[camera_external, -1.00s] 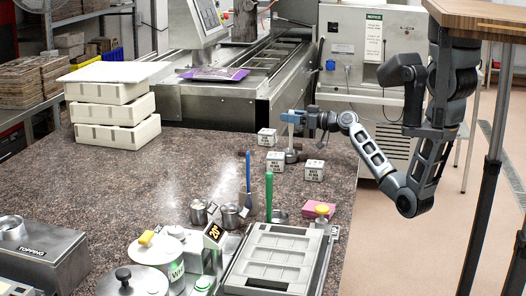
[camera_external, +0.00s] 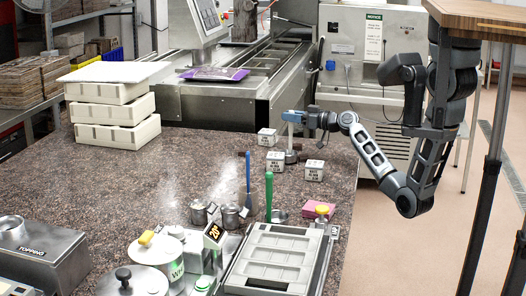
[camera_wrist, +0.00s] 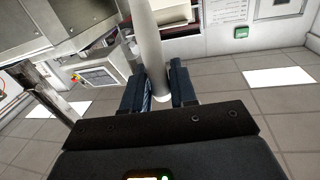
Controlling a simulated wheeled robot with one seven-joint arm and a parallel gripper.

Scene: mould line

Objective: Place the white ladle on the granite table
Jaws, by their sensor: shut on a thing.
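My gripper (camera_external: 294,118) is above the far right part of the granite table (camera_external: 130,190). In the wrist view, the two dark blue fingers of my gripper (camera_wrist: 158,82) are shut on a smooth pale shaft, which I take to be the handle of the white ladle (camera_wrist: 149,45). In the external view, a pale grey upright piece of the ladle (camera_external: 291,142) shows below the fingers, with a wider lower end close to the tabletop. I cannot tell whether that end touches the table. The fingers hide part of the handle.
Several small white printed boxes (camera_external: 275,161) stand close around the held piece. Blue (camera_external: 248,175) and green (camera_external: 269,195) handles stand upright nearer the camera, beside metal cups (camera_external: 231,217). Stacked white trays (camera_external: 112,115) are at far left. The table's middle left is clear.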

